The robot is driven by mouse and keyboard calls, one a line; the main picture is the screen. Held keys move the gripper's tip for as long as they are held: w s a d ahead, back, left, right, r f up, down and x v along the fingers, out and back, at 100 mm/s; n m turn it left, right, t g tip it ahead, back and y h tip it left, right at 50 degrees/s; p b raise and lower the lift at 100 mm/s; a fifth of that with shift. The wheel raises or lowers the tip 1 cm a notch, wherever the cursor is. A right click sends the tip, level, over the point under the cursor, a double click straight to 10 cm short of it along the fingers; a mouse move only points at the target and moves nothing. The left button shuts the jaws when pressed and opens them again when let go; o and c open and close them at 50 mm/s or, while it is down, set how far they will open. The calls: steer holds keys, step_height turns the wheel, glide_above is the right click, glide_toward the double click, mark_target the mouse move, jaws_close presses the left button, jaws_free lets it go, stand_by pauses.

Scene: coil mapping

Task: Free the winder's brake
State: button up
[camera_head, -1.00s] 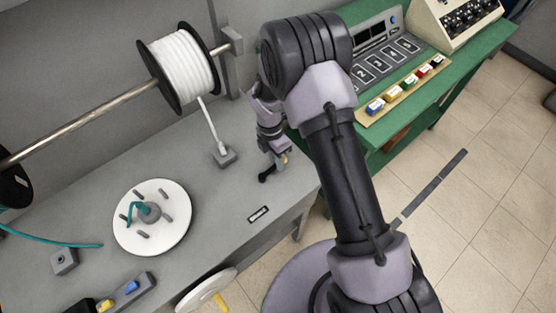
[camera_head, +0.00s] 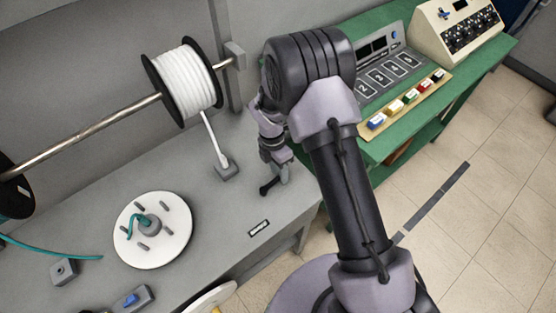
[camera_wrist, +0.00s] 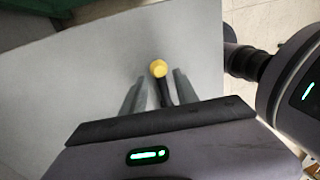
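The winder's white disc (camera_head: 176,248) with grey pegs and a teal wire at its hub lies on the grey bench. A short black lever (camera_head: 268,188), which looks like the brake, is at the bench's right end. In the wrist view its yellow knob (camera_wrist: 159,68) and black shaft (camera_wrist: 166,96) show between my fingers. My gripper (camera_wrist: 158,88) is open, with a finger on each side of the lever; I cannot tell whether either touches it. In the head view my gripper (camera_head: 279,172) points down at the lever and hides the knob.
A white spool (camera_head: 186,82) on a steel rod stands at the back, its strand running down to a grey block (camera_head: 227,169). A green table (camera_head: 430,110) with a numbered panel and coloured buttons is right of my arm.

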step_height(320, 180, up, 16)
steer(key=w+a+p, duration=0.1)
steer(key=w+p, duration=0.1)
steer(key=p, duration=0.2)
steer(key=shift+w+a+r, duration=0.15)
steer(key=shift+w+a, duration=0.2)
steer(key=s+d+r+m+t+y+b, duration=0.1)
steer(key=s+d+r+m+t+b, duration=0.1)
steer(key=s+d+r+m+b, duration=0.3)
steer(key=s+r+m+t+y+b, duration=0.1)
steer(key=s+r+m, duration=0.2)
steer(key=r+m, duration=0.5)
steer(key=s+d+m+t+b, duration=0.1)
steer(key=s+m+t+b, duration=0.1)
steer(key=s+m, duration=0.5)
steer(key=s+d+m+t+y+b, duration=0.1)
steer(key=s+d+m+t+b, duration=0.1)
steer(key=s+m, duration=0.6)
steer(key=shift+s+m+t, duration=0.15)
steer(key=shift+m+t, duration=0.15)
steer(key=shift+m, duration=0.2)
